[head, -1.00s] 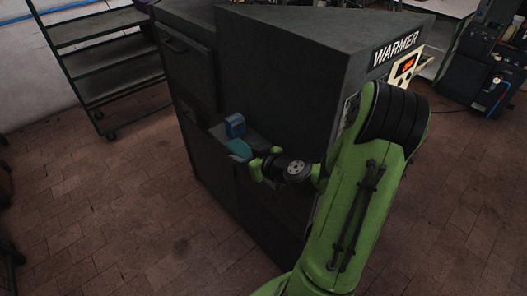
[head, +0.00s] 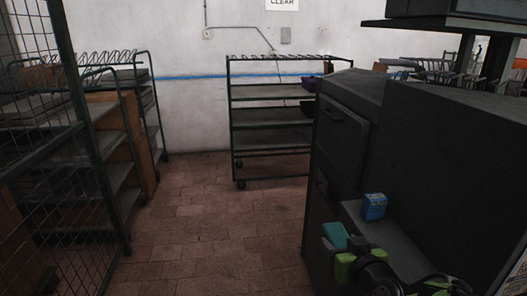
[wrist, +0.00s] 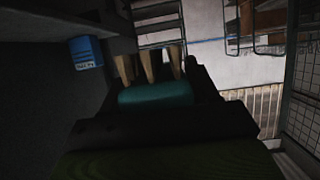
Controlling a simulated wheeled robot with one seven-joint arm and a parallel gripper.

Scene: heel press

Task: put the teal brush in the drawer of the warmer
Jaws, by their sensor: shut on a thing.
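The teal brush (head: 335,234) is in my gripper (head: 346,252), low at the right in the head view. In the wrist view the teal brush (wrist: 155,93) shows across the middle, with tan upright pieces just beyond it. My gripper is shut on it, beside a ledge of the warmer. The warmer (head: 440,160) is the big dark grey cabinet at the right. Its front has a shut panel with a handle (head: 343,118). I cannot tell which panel is the drawer; the lower front is partly hidden by my arm.
A blue box (head: 374,206) stands on the warmer's ledge (head: 395,236), close to my gripper; it also shows in the wrist view (wrist: 86,52). A shelf rack (head: 270,115) stands by the back wall, wire mesh racks (head: 90,130) at the left. The brick floor between is clear.

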